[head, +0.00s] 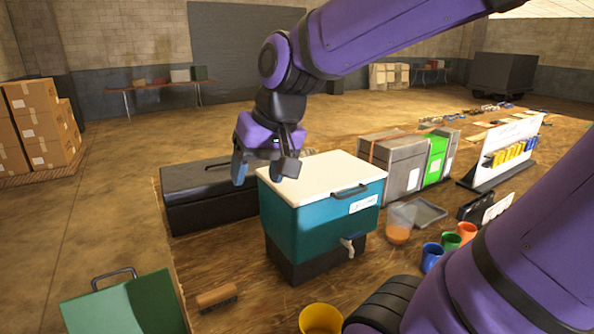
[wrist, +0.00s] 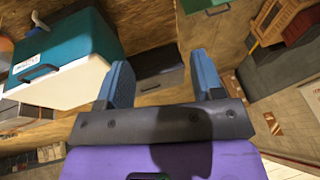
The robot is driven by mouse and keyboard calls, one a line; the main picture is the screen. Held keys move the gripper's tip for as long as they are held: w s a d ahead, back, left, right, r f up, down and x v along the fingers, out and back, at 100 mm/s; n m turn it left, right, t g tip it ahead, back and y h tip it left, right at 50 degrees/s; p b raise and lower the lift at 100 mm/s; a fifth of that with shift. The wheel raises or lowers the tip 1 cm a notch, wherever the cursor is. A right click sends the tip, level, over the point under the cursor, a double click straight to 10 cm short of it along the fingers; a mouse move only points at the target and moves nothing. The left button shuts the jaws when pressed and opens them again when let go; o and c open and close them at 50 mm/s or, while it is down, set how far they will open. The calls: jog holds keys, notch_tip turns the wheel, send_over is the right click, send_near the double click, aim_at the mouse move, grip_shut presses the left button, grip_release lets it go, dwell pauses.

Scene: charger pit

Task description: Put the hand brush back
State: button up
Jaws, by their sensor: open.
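The hand brush (head: 217,297), with a light wooden body and a darker bristle side, lies on the wooden table (head: 215,262) near its front left edge in the head view. I cannot make it out for sure in the wrist view. My gripper (head: 264,170) is open and empty, with its blue fingers apart; they also show in the wrist view (wrist: 161,68). It hangs in the air near the left end of the white-lidded teal cooler (head: 318,222), well behind and above the brush.
A green box (head: 122,308) with a handle is at the lower left. A yellow cup (head: 320,319) stands at the front. Coloured cups, a clear jug (head: 399,224) and grey and green cases (head: 395,163) are to the right.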

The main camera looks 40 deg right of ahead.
jog(key=s+d+r+n+t+h, duration=0.1)
jog(key=s+r+n, duration=0.1)
jog(key=s, duration=0.5)
jog(key=shift+s+d+n+h, duration=0.2)
jog(key=shift+s+n+h, duration=0.1)
jog(key=shift+s+n, duration=0.1)
dwell(0.8)
